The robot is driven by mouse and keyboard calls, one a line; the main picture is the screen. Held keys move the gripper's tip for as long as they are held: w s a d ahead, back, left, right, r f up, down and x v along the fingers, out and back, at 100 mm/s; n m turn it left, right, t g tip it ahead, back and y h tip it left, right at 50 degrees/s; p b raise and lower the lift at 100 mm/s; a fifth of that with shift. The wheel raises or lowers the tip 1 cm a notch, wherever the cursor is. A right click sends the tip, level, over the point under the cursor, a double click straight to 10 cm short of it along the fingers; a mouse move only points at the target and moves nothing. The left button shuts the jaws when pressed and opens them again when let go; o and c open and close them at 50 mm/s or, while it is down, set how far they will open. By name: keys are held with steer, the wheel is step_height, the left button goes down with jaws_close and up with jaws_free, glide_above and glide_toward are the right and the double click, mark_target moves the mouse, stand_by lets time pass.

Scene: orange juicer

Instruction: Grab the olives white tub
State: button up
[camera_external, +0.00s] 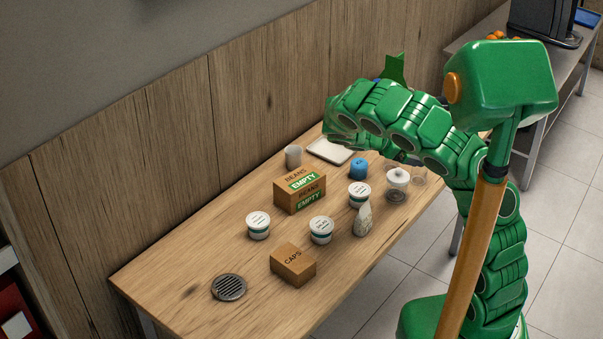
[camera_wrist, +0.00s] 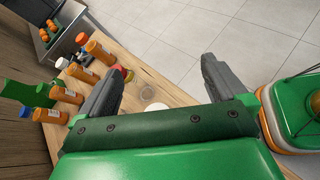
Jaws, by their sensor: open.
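Three white tubs with dark green bands and printed lids stand on the wooden table: a left tub (camera_external: 258,226), a middle tub (camera_external: 321,231) and a right tub (camera_external: 359,195). Their print is too small to tell which holds olives. My gripper (camera_wrist: 160,82) is open in the wrist view, its two grey fingers wide apart with nothing held between them. A pale round thing (camera_wrist: 156,107) lies beyond the palm's edge on the table; I cannot tell what it is. In the external view my arm hides most of the gripper, above the table's far part.
A pale bottle (camera_external: 362,220), blue item (camera_external: 358,169), lidded white jar (camera_external: 398,180), cup (camera_external: 293,157) and tray (camera_external: 331,150) are nearby. Orange bottles (camera_wrist: 66,95) line the wall side.

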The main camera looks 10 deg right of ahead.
steer(key=w+a+f+n+t, duration=0.2)
steer(key=w+a+f+n, duration=0.15)
steer(key=a+f, duration=0.35)
steer(key=n+t+y, duration=0.1)
steer(key=n+t, duration=0.2)
steer(key=n, duration=0.2)
glide_above(352, 197)
steer(key=s+a, duration=0.1)
step_height(352, 197, down, 6)
steer(key=shift+m, duration=0.25)
steer(key=shift+a+f, duration=0.15)
steer(key=shift+f, duration=1.25)
steer(key=shift+a+f, duration=0.1)
steer(key=shift+f, duration=1.25)
steer(key=shift+w+d+f, duration=0.1)
steer(key=shift+d+f, duration=0.05)
steer(key=shift+f, duration=0.65)
steer(key=shift+x, duration=1.3)
steer(key=c, duration=1.2)
steer(key=shift+c, duration=0.2)
steer(key=shift+r, duration=0.1)
